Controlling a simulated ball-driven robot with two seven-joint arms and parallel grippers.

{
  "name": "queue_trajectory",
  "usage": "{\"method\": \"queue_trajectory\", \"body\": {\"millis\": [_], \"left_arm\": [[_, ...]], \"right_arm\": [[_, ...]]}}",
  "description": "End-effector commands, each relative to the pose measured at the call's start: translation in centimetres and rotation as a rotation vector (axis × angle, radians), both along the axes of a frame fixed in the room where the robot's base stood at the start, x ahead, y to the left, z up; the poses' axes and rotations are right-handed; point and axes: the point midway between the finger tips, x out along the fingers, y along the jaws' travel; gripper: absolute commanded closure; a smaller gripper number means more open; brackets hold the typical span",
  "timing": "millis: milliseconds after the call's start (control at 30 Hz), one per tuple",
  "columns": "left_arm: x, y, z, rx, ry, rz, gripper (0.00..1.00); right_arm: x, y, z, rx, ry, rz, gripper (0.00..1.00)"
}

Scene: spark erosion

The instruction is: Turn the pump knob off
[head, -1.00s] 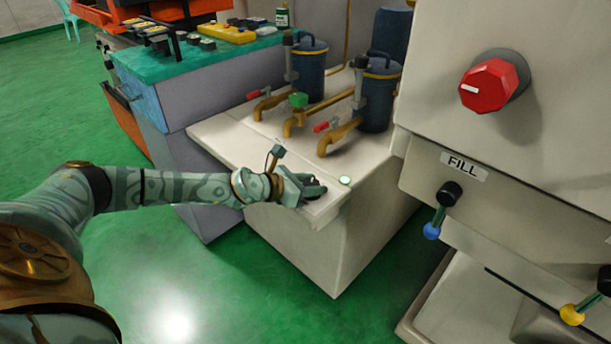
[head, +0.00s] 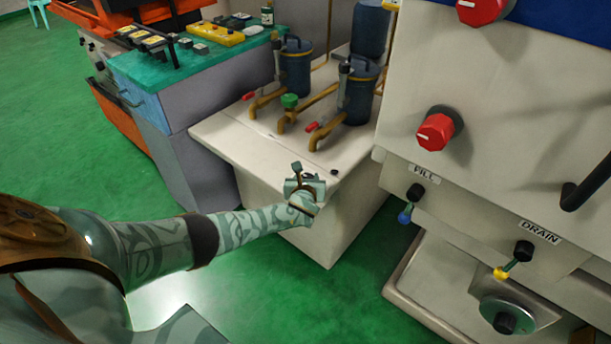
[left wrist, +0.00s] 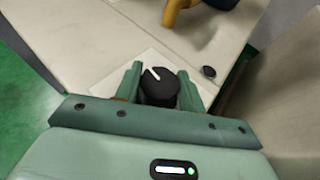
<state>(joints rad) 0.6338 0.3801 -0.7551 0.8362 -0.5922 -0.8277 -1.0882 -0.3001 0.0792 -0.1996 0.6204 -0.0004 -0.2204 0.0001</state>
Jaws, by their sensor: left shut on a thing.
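The pump knob (left wrist: 160,90) is black with a white pointer line, on a pale plate at the edge of the cream cabinet. In the left wrist view its line points up and to the left. My left gripper (left wrist: 160,76) has one green finger on each side of the knob and is shut on it. In the head view my left gripper (head: 306,180) is at the cabinet's front edge and hides the knob. A small round lamp (head: 334,171) beside it is dark; it also shows dark in the left wrist view (left wrist: 208,71). My right gripper is not in view.
The cream cabinet (head: 245,150) carries blue filter canisters (head: 358,96), brass pipes, red-handled taps and a green valve knob (head: 290,101). To the right stands a large machine with a red knob (head: 436,130) and FILL and DRAIN levers. Green floor is open at left.

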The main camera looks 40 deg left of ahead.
Motion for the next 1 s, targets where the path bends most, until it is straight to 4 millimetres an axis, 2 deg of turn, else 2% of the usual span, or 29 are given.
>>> {"method": "queue_trajectory", "body": {"millis": [400,933,967,1000], "left_arm": [[0.02,-0.01,-0.09,0.0,0.001,0.174,0.83],[0.03,0.1,0.01,0.0,-0.001,0.194,0.83],[0.03,0.1,0.01,0.0,-0.001,0.194,0.52],[0.04,0.09,0.02,0.0,-0.001,0.194,0.41]], "right_arm": [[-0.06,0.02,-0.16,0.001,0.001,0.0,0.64],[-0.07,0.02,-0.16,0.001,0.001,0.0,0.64],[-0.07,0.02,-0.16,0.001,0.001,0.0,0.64],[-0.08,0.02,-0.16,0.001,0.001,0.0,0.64]]}}
